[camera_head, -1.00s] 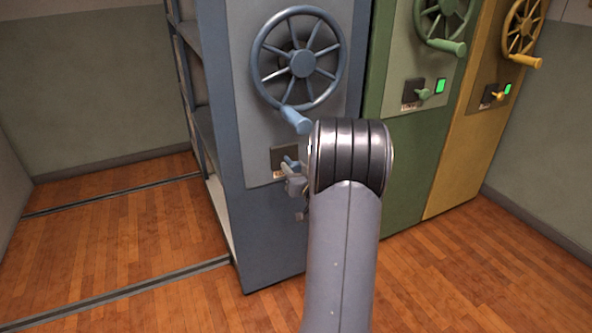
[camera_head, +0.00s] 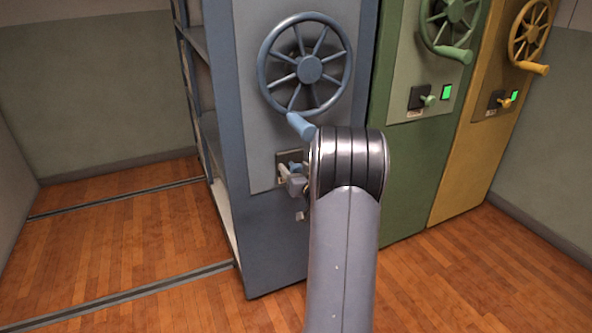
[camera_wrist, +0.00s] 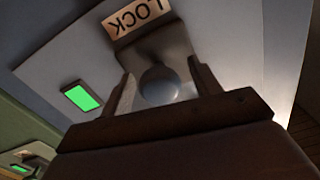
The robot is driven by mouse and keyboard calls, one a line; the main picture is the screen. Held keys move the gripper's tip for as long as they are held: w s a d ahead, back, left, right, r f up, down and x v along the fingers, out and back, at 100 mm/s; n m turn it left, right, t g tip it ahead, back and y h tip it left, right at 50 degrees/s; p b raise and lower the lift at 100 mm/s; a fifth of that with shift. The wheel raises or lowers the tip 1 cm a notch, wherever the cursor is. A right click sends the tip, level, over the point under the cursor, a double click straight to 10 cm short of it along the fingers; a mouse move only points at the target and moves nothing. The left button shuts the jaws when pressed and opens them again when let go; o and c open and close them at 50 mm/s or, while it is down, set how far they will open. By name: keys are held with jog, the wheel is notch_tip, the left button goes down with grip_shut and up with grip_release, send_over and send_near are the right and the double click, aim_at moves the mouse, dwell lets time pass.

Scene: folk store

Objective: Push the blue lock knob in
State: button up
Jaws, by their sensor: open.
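The blue lock knob (camera_wrist: 158,86) shows as a round end between the fingers of my gripper (camera_wrist: 160,69) in the wrist view. The gripper is open, with one finger on each side of the knob. I cannot tell whether either finger touches it. A LOCK label (camera_wrist: 137,17) is beside the knob's dark plate. In the head view the knob (camera_head: 295,167) is small and partly hidden by my gripper, below the handwheel of the blue cabinet (camera_head: 272,240).
A blue handwheel (camera_head: 309,69) with a protruding handle (camera_head: 300,126) is just above the knob. A green light (camera_wrist: 81,96) is lit beside the lock. Green (camera_head: 405,170) and yellow (camera_head: 462,170) cabinets stand to the right. Floor rails (camera_head: 130,290) cross the wooden floor at left.

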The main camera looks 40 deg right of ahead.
jog(key=p+v, duration=0.2)
jog(key=v, duration=0.8)
jog(key=shift+s, duration=0.35)
jog(key=shift+a, duration=0.15)
jog(key=b+x, duration=0.2)
jog(key=x, duration=0.9)
jog(key=shift+f, duration=0.1)
jog(key=shift+v, duration=0.75)
jog(key=shift+s+a, duration=0.1)
jog(key=shift+s, duration=0.6)
